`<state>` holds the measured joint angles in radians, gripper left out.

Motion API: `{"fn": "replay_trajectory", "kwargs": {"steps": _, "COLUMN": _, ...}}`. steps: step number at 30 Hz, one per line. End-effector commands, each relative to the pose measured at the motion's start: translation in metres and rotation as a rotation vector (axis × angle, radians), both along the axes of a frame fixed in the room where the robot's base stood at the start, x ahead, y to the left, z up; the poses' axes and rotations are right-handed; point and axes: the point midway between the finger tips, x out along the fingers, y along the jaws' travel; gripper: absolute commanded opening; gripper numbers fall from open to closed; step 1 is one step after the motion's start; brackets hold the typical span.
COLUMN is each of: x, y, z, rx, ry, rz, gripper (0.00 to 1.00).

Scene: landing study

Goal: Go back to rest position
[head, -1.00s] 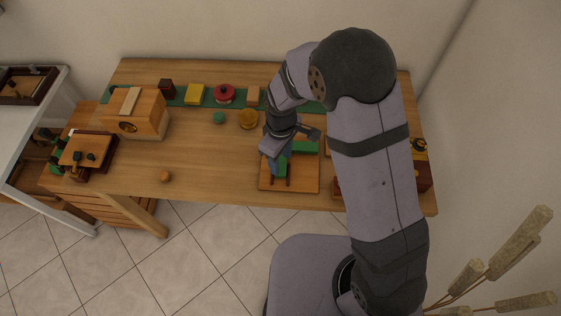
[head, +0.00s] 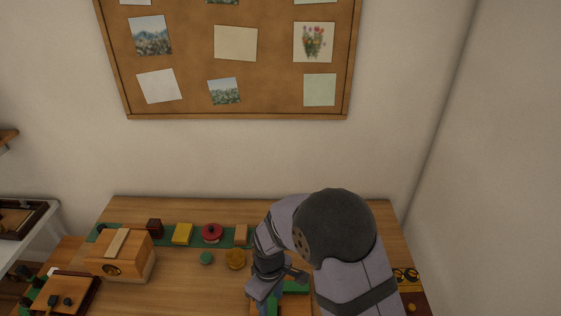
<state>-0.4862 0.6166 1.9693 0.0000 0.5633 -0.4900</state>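My gripper (head: 265,302) is at the bottom edge of the head view, low over the right part of the wooden table (head: 180,290). Its fingertips are cut off or hidden, so I cannot tell whether it is open or shut. Green pieces (head: 294,287) lie right beside it on a wooden board (head: 253,305), partly covered by my arm.
A wooden box (head: 128,265) stands at the left. A dark red cube (head: 154,228), a yellow block (head: 182,234), a red round piece (head: 212,233) and a tan block (head: 240,235) line the back. A green disc (head: 206,258) and a yellow round piece (head: 236,259) lie nearer.

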Motion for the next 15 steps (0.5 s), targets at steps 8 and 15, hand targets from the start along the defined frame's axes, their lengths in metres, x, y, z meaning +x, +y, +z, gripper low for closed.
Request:
{"fn": "replay_trajectory", "kwargs": {"steps": 8, "x": -0.059, "y": -0.031, "z": -0.013, "rx": -0.102, "ry": 0.135, "rz": -0.290, "gripper": 0.42}}
{"fn": "replay_trajectory", "kwargs": {"steps": 15, "x": -0.125, "y": -0.075, "z": 0.010, "rx": -0.192, "ry": 0.221, "rz": -0.489, "gripper": 0.42}}
